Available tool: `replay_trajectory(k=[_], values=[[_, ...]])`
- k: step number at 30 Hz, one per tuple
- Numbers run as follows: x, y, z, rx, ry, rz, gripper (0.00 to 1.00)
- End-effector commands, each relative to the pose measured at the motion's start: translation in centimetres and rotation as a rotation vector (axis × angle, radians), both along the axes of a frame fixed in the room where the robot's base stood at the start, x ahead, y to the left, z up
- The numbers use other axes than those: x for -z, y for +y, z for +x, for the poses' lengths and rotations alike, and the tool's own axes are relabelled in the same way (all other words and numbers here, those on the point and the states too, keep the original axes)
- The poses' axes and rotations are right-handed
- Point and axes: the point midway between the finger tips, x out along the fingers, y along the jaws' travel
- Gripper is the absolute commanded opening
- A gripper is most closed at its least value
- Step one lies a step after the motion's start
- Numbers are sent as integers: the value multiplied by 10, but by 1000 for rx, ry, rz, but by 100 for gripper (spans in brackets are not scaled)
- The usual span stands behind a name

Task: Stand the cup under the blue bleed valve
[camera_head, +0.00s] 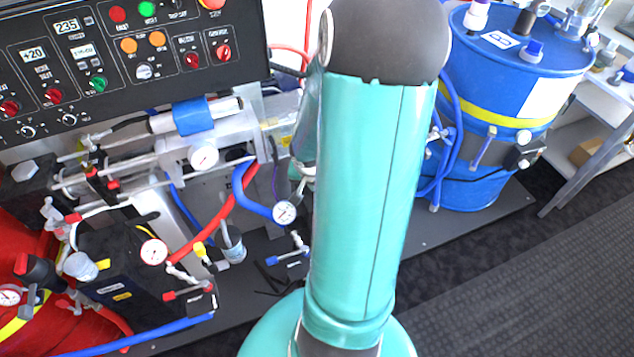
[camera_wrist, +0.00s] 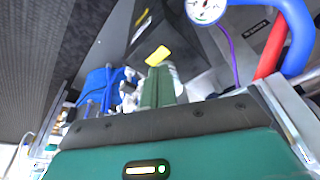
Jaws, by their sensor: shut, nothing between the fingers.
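A blue-handled valve (camera_head: 288,258) sits low in the head view, below a round white gauge, just left of my arm. A small clear cup-like container (camera_head: 233,247) with a dark stick in it stands on the black base to the valve's left. A pale round cup-like piece (camera_head: 80,266) is on a black box farther left; I cannot tell which is the task's cup. My gripper (camera_wrist: 158,78) is shut and empty in the wrist view, its fingers pointing toward a yellow piece (camera_wrist: 157,56). My arm hides the gripper in the head view.
A control panel (camera_head: 130,60) and pipework fill the upper left. A blue drum (camera_head: 500,90) stands right of my arm, with a white shelf beyond it. Blue hoses (camera_head: 250,190) and red hoses run near the valve. The dark floor at lower right is clear.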

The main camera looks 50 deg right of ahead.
Motion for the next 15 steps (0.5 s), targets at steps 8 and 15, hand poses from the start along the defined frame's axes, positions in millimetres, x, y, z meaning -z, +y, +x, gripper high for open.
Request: replay_trajectory(k=[8,15], values=[[35,-7,5,-8,2,3,0],[60,-15,9,-10,1,3,0]])
